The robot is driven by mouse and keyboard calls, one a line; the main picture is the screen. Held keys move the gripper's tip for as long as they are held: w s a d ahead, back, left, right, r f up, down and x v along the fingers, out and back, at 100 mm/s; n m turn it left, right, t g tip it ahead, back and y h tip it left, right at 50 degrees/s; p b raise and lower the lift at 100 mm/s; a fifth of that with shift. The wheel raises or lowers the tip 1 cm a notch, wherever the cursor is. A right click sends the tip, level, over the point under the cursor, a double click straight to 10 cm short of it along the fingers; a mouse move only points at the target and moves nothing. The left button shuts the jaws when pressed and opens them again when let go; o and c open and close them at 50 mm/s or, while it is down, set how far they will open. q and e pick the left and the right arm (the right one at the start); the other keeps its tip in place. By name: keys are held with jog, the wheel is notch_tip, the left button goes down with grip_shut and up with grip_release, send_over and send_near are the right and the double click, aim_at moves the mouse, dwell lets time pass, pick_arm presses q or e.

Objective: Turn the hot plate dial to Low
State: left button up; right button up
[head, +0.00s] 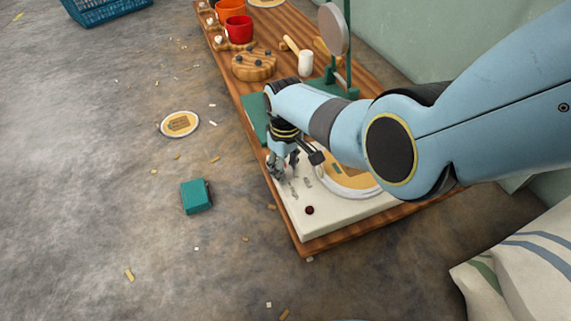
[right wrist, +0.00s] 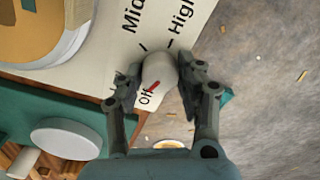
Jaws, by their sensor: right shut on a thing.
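The hot plate (head: 340,219) is a cream box at the near end of the wooden board, with a round tan and white top. Its pale dial (right wrist: 159,68) shows in the right wrist view, with a red pointer mark beside the printed "Off". "Mid" and "High" show on the panel; I see no "Low" label. My right gripper (right wrist: 158,82) is shut on the dial, one finger on each side. In the head view my right gripper (head: 279,166) is at the hot plate's left edge and hides the dial. My left gripper is not in view.
A dark red knob or light (head: 309,210) is on the hot plate's near corner. A green stand with a grey disc (head: 334,30) rises behind my arm. Red (head: 239,30) and orange cups stand farther back. A teal box (head: 196,196) and a plate (head: 180,124) lie on the floor.

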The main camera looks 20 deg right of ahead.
aim_at(285, 169)
jog(key=m, duration=0.3)
jog(key=shift+m+p, duration=0.3)
jog(key=shift+m, duration=0.1)
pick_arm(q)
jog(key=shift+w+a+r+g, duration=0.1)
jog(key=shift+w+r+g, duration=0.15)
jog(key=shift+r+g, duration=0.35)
pick_arm(e)
jog(key=shift+m, duration=1.8)
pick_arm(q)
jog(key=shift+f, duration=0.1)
pick_arm(e)
jog(key=o, duration=1.1)
jog(key=shift+o, duration=0.2)
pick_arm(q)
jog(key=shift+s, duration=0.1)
pick_arm(e)
notch_tip(285, 169, up, 12)
